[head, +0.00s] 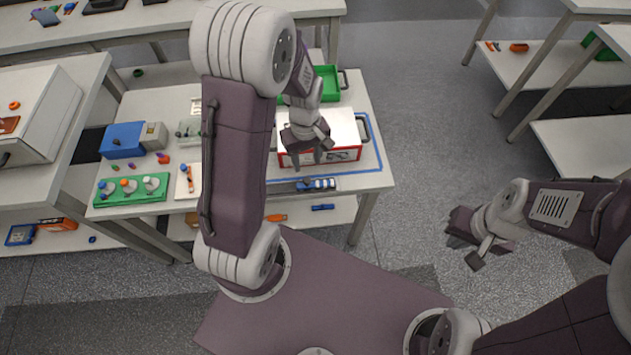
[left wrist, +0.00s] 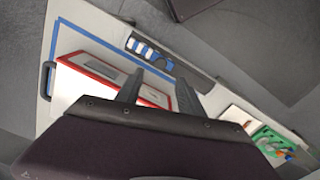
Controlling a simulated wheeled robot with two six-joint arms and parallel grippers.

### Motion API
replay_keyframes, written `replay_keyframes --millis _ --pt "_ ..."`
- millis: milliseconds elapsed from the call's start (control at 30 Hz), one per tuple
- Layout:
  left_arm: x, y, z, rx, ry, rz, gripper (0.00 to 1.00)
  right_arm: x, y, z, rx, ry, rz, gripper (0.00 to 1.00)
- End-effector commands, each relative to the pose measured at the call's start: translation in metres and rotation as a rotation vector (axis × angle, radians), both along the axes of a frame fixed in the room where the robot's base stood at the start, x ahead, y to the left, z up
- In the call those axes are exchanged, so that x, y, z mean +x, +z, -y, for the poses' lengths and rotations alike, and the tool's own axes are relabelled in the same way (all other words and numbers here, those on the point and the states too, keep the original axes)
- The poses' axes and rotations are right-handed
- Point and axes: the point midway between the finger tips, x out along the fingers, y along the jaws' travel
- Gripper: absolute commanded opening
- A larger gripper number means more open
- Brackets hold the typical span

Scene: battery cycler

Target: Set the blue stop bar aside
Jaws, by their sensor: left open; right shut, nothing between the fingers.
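I cannot pick out the blue stop bar with certainty. A dark rack (head: 316,184) holds several blue and white pieces at the table's front edge; it also shows in the left wrist view (left wrist: 181,72). Behind it stands a white box with a red-framed front (head: 348,155). The red frame shows in the left wrist view (left wrist: 95,66). My left gripper (head: 308,157) is open and empty, pointing down in front of the red frame, near the rack. Its two fingers show in the left wrist view (left wrist: 160,78). My right gripper (head: 465,252) is shut and empty over the floor.
Blue tape (head: 372,168) outlines the box's area. A green tray (head: 327,84) lies behind the box. To the left are a blue case (head: 122,140) and a green holder (head: 130,196). A small blue object (head: 322,207) lies on the lower shelf. Floor right of the table is clear.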

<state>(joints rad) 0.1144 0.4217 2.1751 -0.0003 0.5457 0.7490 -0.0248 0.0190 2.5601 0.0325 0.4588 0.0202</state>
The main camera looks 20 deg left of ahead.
Motion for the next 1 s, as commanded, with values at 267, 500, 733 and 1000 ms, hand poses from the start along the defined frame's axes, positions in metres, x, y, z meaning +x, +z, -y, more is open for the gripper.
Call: replay_keyframes --millis 267,500,733,1000 --pt "-0.001 -0.018 -0.001 0.000 0.002 -0.004 0.45 0.000 -0.004 0.000 0.000 0.000 0.000 0.00" --pt "-0.002 -0.068 0.000 -0.001 0.001 -0.005 0.45 0.000 -0.010 0.000 0.000 0.000 0.000 0.00" --pt "-0.001 -0.091 -0.001 0.000 0.001 0.000 0.45 0.000 -0.012 0.000 0.000 0.000 0.000 0.00" --pt "0.000 -0.091 -0.001 0.000 0.001 0.001 0.37 0.000 -0.012 0.000 0.000 0.000 0.000 0.00"
